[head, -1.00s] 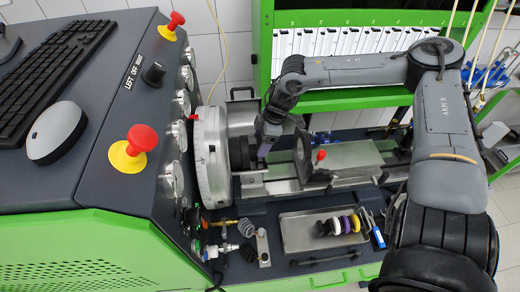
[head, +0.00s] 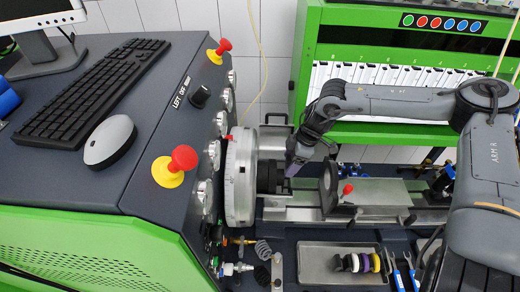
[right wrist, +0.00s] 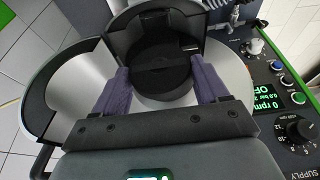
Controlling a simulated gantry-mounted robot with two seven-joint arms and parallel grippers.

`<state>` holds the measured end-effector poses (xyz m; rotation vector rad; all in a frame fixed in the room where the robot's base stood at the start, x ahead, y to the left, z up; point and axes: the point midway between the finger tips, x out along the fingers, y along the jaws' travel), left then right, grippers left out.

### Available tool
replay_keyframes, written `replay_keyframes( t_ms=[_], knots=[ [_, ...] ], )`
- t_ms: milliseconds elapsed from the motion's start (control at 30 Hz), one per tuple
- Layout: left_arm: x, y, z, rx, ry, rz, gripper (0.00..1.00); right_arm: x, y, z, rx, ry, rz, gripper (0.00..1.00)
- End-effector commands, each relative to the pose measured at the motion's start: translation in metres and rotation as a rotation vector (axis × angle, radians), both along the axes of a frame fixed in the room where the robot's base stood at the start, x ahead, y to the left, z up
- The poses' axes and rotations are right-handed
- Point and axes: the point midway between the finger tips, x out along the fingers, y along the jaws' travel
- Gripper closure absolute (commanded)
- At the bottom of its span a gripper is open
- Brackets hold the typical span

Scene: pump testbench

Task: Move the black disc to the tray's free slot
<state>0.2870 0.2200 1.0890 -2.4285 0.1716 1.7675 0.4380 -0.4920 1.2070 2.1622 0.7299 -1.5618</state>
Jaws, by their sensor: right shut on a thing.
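The black disc (right wrist: 165,78) is a dark round piece in the mouth of the machine's round chuck (head: 240,180), between the two purple finger pads of my right gripper (right wrist: 162,92) in the right wrist view. The gripper is shut on it. In the head view my right gripper (head: 288,170) reaches down at the chuck's right side, and the disc's outline blends with dark parts there. The metal tray (head: 316,262) lies below on the bench, with several dark, white, purple and yellow discs in a row; its left part is bare. My left gripper is out of view.
A round black plate (head: 328,188) stands upright just right of my right gripper, with a red knob (head: 347,189) beside it. Blue-handled tools (head: 415,277) lie right of the tray. A coiled spring (head: 263,249) and fittings lie to its left.

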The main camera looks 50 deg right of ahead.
Motion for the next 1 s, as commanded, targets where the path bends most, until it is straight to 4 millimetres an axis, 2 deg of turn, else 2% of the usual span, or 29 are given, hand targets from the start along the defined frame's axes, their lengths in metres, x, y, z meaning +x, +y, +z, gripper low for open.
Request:
replay_keyframes(
  t_ms=[267,600,767,1000],
  knots=[
    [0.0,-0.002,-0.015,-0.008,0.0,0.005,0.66,0.0,0.0,-0.019,-0.001,0.001,0.0,0.46],
    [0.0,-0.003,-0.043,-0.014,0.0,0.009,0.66,0.0,0.0,-0.059,-0.001,0.001,0.0,0.46],
    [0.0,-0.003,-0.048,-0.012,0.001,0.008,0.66,0.0,0.0,-0.067,-0.001,-0.001,0.0,0.46],
    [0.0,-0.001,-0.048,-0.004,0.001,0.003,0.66,0.0,0.0,-0.066,-0.001,-0.001,0.0,0.46]
  ],
)
